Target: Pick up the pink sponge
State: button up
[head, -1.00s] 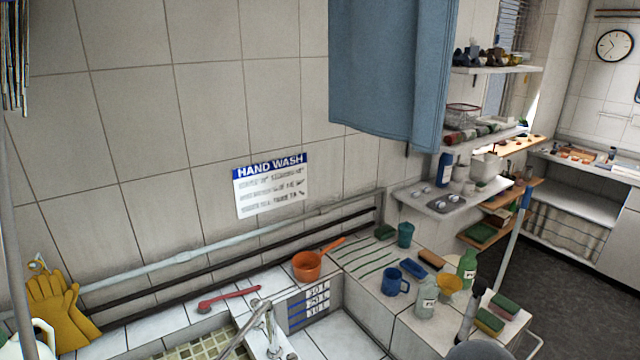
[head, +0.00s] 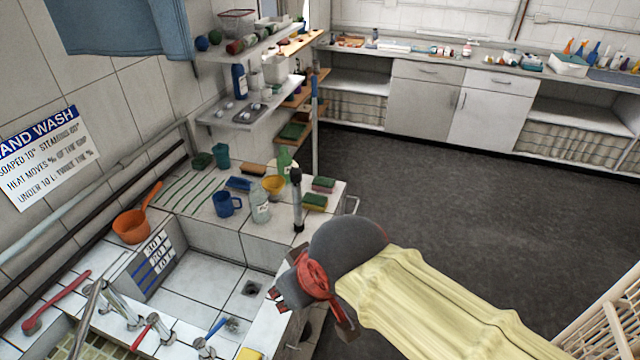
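A pink and green sponge (head: 323,184) lies on the tiled counter near its right end, in the head view. A green and yellow sponge (head: 315,202) lies just in front of it. My gripper (head: 312,315) is at the lower middle of the head view, by the sink's right front edge, nearer the camera than the sponges and well apart from them. Its dark fingers look spread, with nothing seen between them. Part of it is hidden by its own red and grey housing.
A dark upright rod (head: 298,200) stands left of the sponges. A clear bottle (head: 260,205), yellow cup (head: 273,187), blue mug (head: 227,204) and green bottle (head: 285,163) crowd the counter. An orange pan (head: 131,226) is further left. The dark floor (head: 430,190) to the right is open.

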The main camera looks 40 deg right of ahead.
aim_at(321, 184)
jog(key=i+l+u, duration=0.1)
jog(key=l, duration=0.3)
jog(key=i+l, duration=0.2)
jog(key=l, duration=0.2)
jog(key=i+l+u, duration=0.15)
jog(key=l, duration=0.25)
jog(key=i+l, duration=0.1)
jog(key=l, duration=0.3)
jog(key=i+l+u, duration=0.15)
jog(key=l, duration=0.3)
jog(key=i+l, duration=0.1)
jog(key=l, duration=0.35)
jog(key=j+u, duration=0.05)
